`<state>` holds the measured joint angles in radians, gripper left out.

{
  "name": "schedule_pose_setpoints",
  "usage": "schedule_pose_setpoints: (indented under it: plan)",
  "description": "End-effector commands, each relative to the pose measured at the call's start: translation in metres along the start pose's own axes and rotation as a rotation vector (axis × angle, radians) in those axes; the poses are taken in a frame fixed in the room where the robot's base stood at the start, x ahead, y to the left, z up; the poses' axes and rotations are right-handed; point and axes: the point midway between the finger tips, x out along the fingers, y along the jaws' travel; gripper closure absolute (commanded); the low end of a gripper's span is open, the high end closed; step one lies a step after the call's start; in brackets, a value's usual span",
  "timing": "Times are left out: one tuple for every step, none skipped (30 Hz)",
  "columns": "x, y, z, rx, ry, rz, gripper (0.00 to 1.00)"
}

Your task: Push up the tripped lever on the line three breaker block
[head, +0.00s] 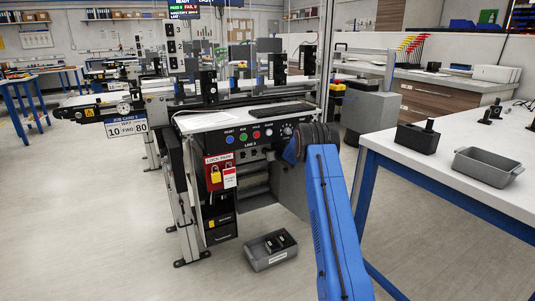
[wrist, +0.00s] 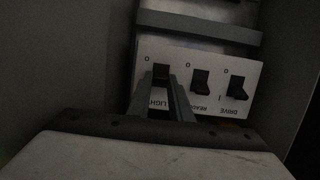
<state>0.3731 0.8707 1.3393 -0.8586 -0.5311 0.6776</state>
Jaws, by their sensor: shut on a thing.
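In the wrist view the breaker block (wrist: 218,112) is a white plate with three black levers in a row, with lettering that appears turned over. The lever over the LIGHT label (wrist: 161,72) sits closer to its O mark than the other two. The middle lever (wrist: 200,89) and the DRIVE lever (wrist: 236,90) point away from their O marks. My gripper (wrist: 161,80) has its two dark fingers on either side of the LIGHT lever and is shut on it. In the head view my gripper and the breaker block are hidden at the line 3 cabinet (head: 262,150).
A grey ledge (wrist: 200,28) runs along the block, with dark walls at the sides. A white-topped bench (head: 400,150) stands at right.

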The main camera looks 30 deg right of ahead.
Motion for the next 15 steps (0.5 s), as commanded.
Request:
schedule_pose_setpoints:
  plan:
    - [0.0001,-0.0007,0.0002,0.000,0.000,-0.001,1.00]
    - [0.0001,-0.0006,0.0002,0.000,0.000,-0.001,1.00]
    - [0.0001,-0.0006,0.0002,0.000,0.000,-0.001,1.00]
    - [0.0001,-0.0005,0.0002,0.000,0.001,-0.001,1.00]
    - [0.0001,-0.0006,0.0002,0.000,0.001,-0.001,1.00]
    - [0.0001,-0.0005,0.0002,0.000,0.001,-0.001,0.72]
    - [0.0001,-0.0005,0.0002,0.000,0.001,-0.001,0.65]
    - [0.0001,-0.0005,0.0001,0.000,0.001,-0.001,0.62]
    - [0.0001,-0.0003,0.0001,0.000,0.001,-0.001,0.62]
    - [0.0000,-0.0003,0.0002,0.000,0.001,-0.001,0.62]
    - [0.0000,-0.0002,0.0001,0.000,0.001,-0.001,0.62]
    - [0.0000,-0.0002,0.0001,0.000,0.001,-0.001,0.62]
    - [0.0000,-0.0001,0.0001,0.000,0.001,-0.001,0.62]
    - [0.0000,-0.0001,0.0001,0.000,0.001,-0.001,0.62]
    - [-0.0001,0.0000,0.0001,0.000,0.001,0.000,0.62]
